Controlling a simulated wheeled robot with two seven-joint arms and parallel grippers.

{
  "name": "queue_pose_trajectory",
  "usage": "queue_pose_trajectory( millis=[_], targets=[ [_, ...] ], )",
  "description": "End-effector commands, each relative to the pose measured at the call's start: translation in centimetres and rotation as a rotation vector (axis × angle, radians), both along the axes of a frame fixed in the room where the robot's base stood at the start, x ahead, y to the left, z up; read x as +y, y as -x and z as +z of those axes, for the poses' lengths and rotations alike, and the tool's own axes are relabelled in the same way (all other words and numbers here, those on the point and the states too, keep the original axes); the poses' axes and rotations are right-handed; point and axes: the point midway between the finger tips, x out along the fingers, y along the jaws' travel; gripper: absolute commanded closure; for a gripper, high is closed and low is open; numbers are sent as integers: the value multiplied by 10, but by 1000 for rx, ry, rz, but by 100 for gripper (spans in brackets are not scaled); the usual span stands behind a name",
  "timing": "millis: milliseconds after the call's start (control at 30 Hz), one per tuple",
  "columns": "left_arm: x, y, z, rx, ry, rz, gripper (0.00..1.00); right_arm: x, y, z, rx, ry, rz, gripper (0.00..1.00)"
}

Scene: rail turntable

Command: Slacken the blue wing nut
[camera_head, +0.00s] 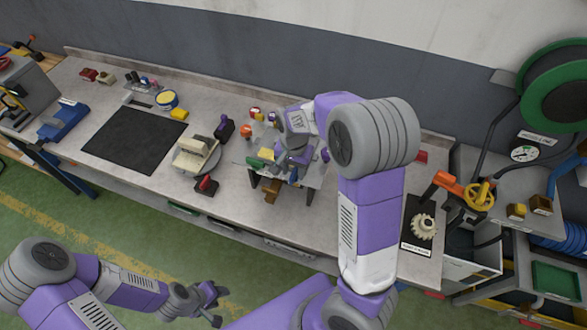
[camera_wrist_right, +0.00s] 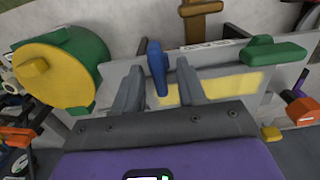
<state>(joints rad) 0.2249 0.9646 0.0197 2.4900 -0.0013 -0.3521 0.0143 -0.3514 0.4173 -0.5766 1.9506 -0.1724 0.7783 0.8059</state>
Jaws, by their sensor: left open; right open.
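The blue wing nut (camera_wrist_right: 157,68) stands upright between the two fingers of my right gripper (camera_wrist_right: 160,64) in the right wrist view. The fingers are open, with a visible gap on each side of the nut; contact is not visible. Behind it is a pale plate (camera_wrist_right: 267,80) with a yellow patch. A green wing-shaped handle (camera_wrist_right: 274,51) is to the right and a brown T-shaped handle (camera_wrist_right: 201,15) is above. In the head view my right gripper (camera_head: 285,163) is over the small stand on the bench, partly hidden by its arm. My left gripper (camera_head: 213,304) is open and empty, low in front of the bench.
A yellow and green round part (camera_wrist_right: 58,70) is close left of the right gripper. On the bench (camera_head: 225,110) are a black mat (camera_head: 133,140), a cream block (camera_head: 195,155) and a pale gear (camera_head: 424,227). Yellow valve wheel (camera_head: 480,196) stands at the right.

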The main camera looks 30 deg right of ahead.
Motion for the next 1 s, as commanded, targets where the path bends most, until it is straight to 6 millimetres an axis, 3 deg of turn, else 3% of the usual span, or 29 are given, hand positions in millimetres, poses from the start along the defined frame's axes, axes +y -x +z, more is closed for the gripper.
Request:
queue_pose_trajectory(
  millis=[200,500,1000],
  targets=[
    [0,0,0,1,0,0,57,0,0,0,0,0,0,60],
    [0,0,0,1,0,0,57,0,0,0,0,0,0,100],
    [0,0,-1,1,0,0,57,0,0,0,1,-1,95,100]
  ],
)
